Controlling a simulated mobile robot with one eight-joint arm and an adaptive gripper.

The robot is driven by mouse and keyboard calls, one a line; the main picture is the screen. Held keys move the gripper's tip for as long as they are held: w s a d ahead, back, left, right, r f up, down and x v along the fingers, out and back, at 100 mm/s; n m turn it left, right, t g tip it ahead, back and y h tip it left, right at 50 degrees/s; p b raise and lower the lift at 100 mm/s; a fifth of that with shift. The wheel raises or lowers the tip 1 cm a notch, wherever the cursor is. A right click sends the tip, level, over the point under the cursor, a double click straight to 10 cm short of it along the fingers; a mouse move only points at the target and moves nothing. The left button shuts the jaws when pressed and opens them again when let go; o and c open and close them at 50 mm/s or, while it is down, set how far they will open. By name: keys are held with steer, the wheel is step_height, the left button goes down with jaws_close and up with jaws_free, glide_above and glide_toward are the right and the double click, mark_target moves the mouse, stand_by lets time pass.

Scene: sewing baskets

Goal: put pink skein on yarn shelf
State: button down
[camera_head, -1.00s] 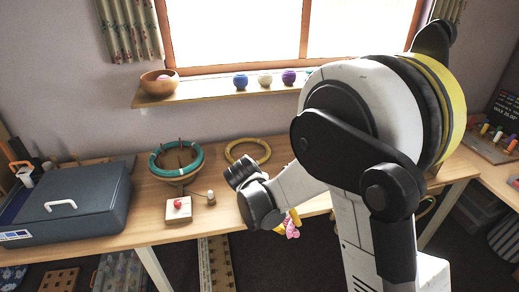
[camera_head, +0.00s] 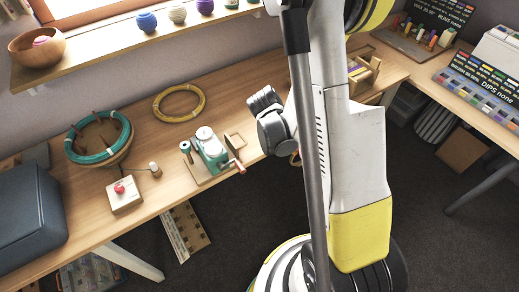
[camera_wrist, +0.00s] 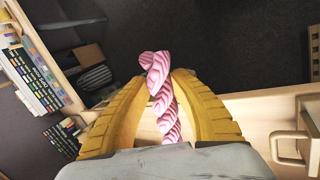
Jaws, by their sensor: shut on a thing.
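The pink twisted skein (camera_wrist: 160,88) is held between the two yellow fingers of my gripper (camera_wrist: 160,80), which are shut on it, in the wrist view. Its upper end sticks out past the fingertips, over dark floor and near a pale wooden edge. In the head view my gripper and the skein are hidden behind my arm. A wooden wall shelf (camera_head: 102,48) under the window carries yarn balls in blue, white and purple, with a wooden bowl (camera_head: 40,47) at its left end. My arm stands to the right of this shelf.
The workbench (camera_head: 150,135) below holds a teal ring on a stand (camera_head: 99,137), a yellow ring (camera_head: 179,103), a green-and-white cranked device (camera_head: 208,150) and a blue-grey case (camera_head: 30,205). A side table with a colour tray (camera_head: 478,88) is at right. Dark floor lies between.

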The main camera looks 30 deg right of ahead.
steer(key=w+a+f+b, duration=0.5)
steer(key=w+a+f, duration=0.3)
steer(key=f, duration=0.2)
steer(key=shift+a+f, duration=0.25)
steer(key=shift+f, duration=0.1)
steer(key=shift+f, duration=0.1)
steer(key=c, duration=1.5)
jaws_free()
steer(key=shift+b, duration=0.35)
steer(key=o, duration=0.3)
